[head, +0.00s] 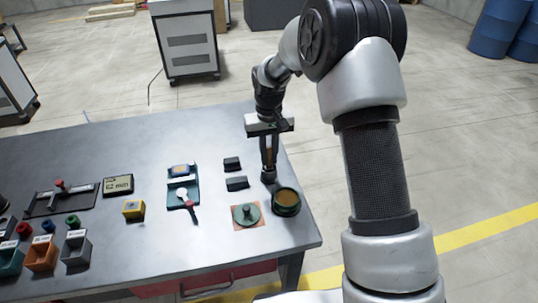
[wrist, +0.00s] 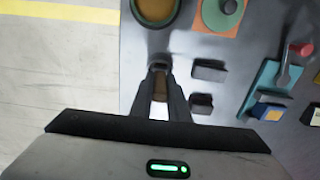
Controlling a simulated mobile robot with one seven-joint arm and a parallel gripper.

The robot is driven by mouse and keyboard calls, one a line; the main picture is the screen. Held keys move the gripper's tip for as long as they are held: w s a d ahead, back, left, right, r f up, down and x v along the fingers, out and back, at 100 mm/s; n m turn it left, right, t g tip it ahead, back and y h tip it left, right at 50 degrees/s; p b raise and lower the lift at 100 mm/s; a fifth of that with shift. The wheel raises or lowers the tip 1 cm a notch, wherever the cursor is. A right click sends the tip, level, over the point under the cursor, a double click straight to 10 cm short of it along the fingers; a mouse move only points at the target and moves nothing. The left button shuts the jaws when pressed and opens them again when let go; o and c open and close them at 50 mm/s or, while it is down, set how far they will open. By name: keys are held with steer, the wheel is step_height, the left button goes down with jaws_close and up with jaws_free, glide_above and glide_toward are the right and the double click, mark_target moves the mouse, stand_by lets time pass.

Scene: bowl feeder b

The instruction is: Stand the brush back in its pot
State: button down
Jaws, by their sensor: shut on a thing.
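My gripper (head: 268,160) is at the far right part of the table, pointing down. It is shut on the brown brush (wrist: 160,88), whose handle shows between the fingers. A small dark round pot (head: 268,176) stands on the table directly under the fingertips; it also shows just beyond them in the wrist view (wrist: 157,67). The brush's lower end is hidden by the fingers and the pot, so I cannot tell whether it is inside the pot or just above it.
A green bowl with brown contents (head: 286,199) stands close to the pot, nearer the table's front right corner. A green lid (head: 246,214) lies on an orange mat. Two dark blocks (head: 236,183) lie left of the pot.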

steer(key=c, duration=1.7)
jaws_free()
steer(key=shift+f, duration=0.1)
